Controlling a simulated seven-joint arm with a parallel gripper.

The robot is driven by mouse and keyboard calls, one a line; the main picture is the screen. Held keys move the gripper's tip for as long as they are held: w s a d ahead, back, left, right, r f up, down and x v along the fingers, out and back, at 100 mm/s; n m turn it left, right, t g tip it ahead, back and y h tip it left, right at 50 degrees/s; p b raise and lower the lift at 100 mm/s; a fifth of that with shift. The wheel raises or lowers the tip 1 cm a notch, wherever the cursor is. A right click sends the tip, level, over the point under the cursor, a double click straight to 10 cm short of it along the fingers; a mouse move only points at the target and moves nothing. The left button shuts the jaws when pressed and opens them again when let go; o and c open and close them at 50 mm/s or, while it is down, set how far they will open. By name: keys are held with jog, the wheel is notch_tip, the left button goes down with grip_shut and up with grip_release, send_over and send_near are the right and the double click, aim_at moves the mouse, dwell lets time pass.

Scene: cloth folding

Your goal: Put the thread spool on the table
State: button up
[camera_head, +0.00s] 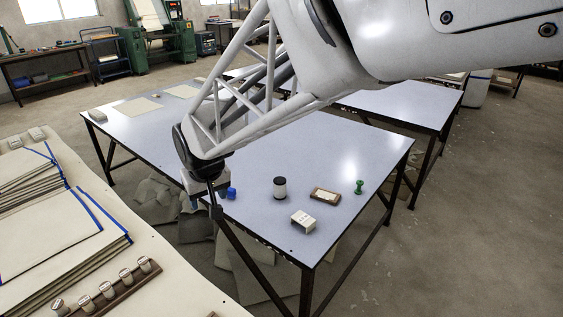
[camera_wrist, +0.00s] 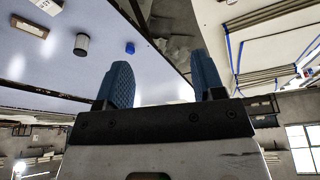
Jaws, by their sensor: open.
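My wrist partly hides the fingers there.
A small blue cylinder (camera_head: 232,193) stands near my gripper. A white box (camera_head: 303,221) and a wooden tray (camera_head: 325,196) lie nearby. Several small cylinders sit on a rack (camera_head: 117,292) on the cream left table, beside folded cloth (camera_head: 55,235). A gap separates the tables.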

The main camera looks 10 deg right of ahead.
jog(key=s+d+r+m, duration=0.1)
jog(key=s+d, duration=0.2)
jog(key=d, duration=0.3)
jog(key=s+d+r+m+h, duration=0.1)
jog(key=s+d+r, duration=0.15)
jog(key=d, duration=0.35)
jog(key=s+d+r+m, duration=0.1)
jog(key=s+d, duration=0.2)
jog(key=d, duration=0.3)
jog(key=s+d+m, duration=0.2)
jog(key=s+d, duration=0.9)
jog(key=s, duration=0.3)
jog(key=shift+s+d+f+m+g+h, duration=0.2)
jog(key=shift+m+g+h, duration=0.1)
jog(key=shift+h, duration=0.1)
